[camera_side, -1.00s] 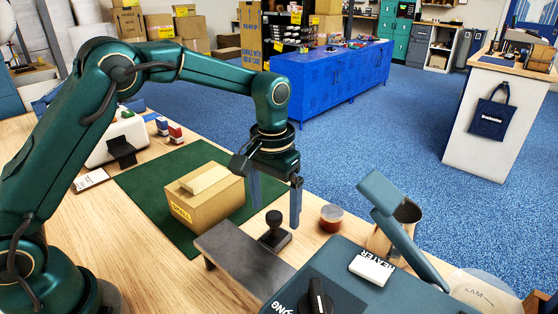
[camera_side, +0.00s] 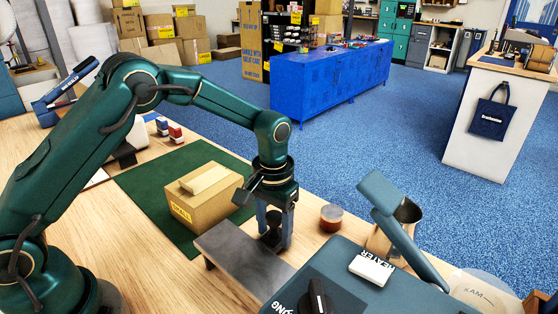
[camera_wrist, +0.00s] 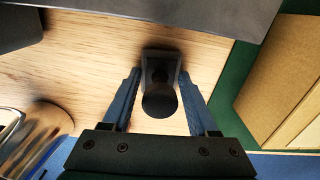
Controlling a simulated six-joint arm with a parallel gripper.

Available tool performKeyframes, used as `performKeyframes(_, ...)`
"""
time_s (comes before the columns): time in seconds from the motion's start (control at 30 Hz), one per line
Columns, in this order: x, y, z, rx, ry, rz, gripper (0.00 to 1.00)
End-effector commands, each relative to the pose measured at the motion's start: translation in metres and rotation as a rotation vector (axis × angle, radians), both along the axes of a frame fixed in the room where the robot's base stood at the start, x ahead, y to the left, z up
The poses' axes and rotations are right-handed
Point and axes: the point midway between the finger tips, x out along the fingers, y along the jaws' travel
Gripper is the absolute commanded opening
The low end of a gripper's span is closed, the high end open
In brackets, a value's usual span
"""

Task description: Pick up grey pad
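The grey pad appears to be the dark grey block with a round knob handle (camera_side: 272,238) standing upright on the wooden table, beside a low grey metal stand. In the wrist view the pad (camera_wrist: 160,100) sits between my fingers, its knob toward the camera. My gripper (camera_side: 276,236) points down with one finger on each side of the pad. In the wrist view my gripper (camera_wrist: 160,78) is open, with narrow gaps between the fingers and the pad. The pad's lower part is partly hidden by a finger in the side view.
The low metal stand (camera_side: 243,258) is close in front. A cardboard box (camera_side: 207,202) sits on a green mat (camera_side: 142,182) to the left. A jar of reddish stuff (camera_side: 331,218) and a teal heater machine (camera_side: 340,270) stand to the right.

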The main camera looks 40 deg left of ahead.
Motion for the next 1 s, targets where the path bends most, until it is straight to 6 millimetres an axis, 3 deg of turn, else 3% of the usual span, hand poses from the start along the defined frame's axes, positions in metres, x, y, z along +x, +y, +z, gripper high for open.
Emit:
performKeyframes(0.03,0.0,0.0,0.0,0.0,0.0,0.0,0.11)
performKeyframes(0.07,0.0,0.0,0.0,0.0,0.0,0.0,0.02)
performKeyframes(0.37,0.001,0.0,0.006,-0.001,-0.002,0.0,0.02)
performKeyframes(0.8,0.001,0.0,0.084,-0.001,-0.005,-0.001,0.02)
performKeyframes(1.0,0.0,0.0,0.1,0.0,0.0,-0.001,0.02)
